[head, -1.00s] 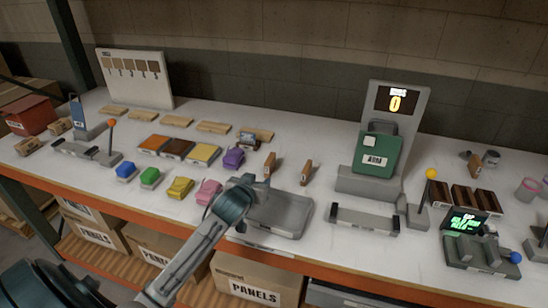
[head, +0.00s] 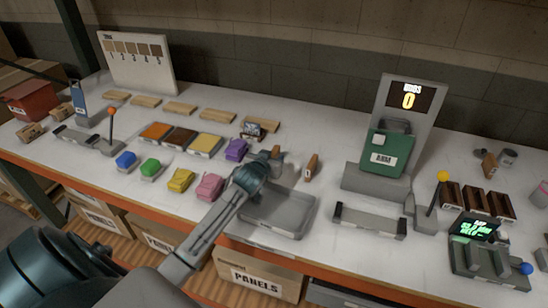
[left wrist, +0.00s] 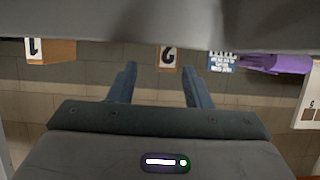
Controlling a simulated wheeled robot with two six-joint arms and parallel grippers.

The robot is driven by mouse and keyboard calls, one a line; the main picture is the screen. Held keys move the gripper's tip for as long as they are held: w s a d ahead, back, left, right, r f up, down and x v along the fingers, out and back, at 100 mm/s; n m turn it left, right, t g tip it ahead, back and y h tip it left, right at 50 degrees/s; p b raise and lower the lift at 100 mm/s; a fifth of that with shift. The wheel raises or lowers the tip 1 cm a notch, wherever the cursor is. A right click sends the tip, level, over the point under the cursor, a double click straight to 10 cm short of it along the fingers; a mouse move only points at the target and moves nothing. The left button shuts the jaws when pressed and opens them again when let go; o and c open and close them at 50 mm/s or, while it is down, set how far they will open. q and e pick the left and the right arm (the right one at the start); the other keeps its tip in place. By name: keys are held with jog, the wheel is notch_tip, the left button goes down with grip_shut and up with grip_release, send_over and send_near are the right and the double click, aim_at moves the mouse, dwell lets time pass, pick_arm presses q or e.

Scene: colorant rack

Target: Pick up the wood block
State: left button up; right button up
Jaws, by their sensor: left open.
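Two small upright wood blocks stand on the bench near the grey tray in the head view. The left one (head: 276,153) is partly hidden behind my left gripper, and the right one (head: 311,165) stands clear. In the left wrist view, which looks upside down, a numbered wood block (left wrist: 168,57) appears beyond and between the fingers, and another numbered block (left wrist: 58,51) is further left. My left gripper (left wrist: 162,78) is open and empty. In the head view its wrist is over the tray's left edge, and its fingertips are hard to make out. My right gripper is out of view.
The shallow grey tray (head: 293,205) lies under my left wrist. A purple item (head: 236,149) and pink item (head: 210,187) are close on the left. A green scale-like device (head: 387,152) stands to the right, with a low grey stand (head: 369,221) before it.

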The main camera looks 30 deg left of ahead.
aim_at(273, 154)
pick_arm(q)
jog(key=x, duration=0.1)
jog(key=p+x, duration=0.1)
jog(key=x, duration=0.1)
jog(key=shift+a+r, duration=0.15)
jog(key=shift+a, duration=0.15)
jog(key=shift+w+a+f+p, duration=0.1)
jog(key=shift+w+f+p, duration=0.25)
jog(key=shift+w, duration=0.25)
jog(key=shift+s, duration=0.1)
jog(key=shift+c, duration=0.3)
grip_shut()
